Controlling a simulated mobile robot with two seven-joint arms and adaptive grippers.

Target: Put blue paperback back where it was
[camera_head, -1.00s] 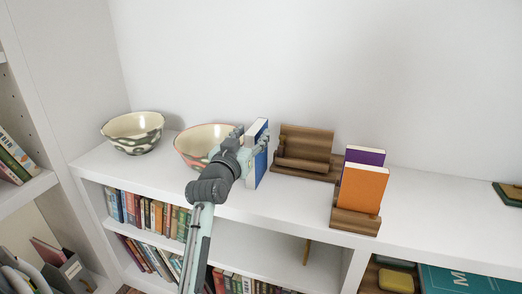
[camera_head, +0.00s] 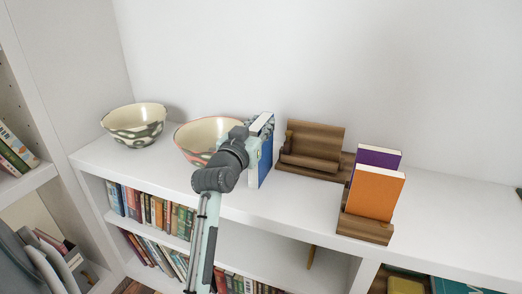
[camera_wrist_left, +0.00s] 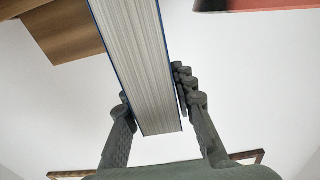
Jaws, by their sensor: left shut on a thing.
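The blue paperback (camera_head: 266,165) stands upright at the middle of the white shelf top, between a bowl and an empty wooden stand. My left gripper (camera_wrist_left: 157,100) is shut on it, one finger on each side, with its page edges (camera_wrist_left: 140,60) showing in the left wrist view. In the head view my wrist hides part of the gripper (camera_head: 258,142) and book. I cannot tell whether the book's lower edge touches the shelf. The empty wooden stand (camera_head: 325,138) is just right of the book. My right gripper is not in view.
A second wooden stand (camera_head: 365,229) at right holds an orange book (camera_head: 375,193) and a purple book (camera_head: 372,155). A red-rimmed bowl (camera_head: 196,137) is close left of the blue book; a green-patterned bowl (camera_head: 134,132) is farther left. Shelf top (camera_head: 450,205) is clear at right.

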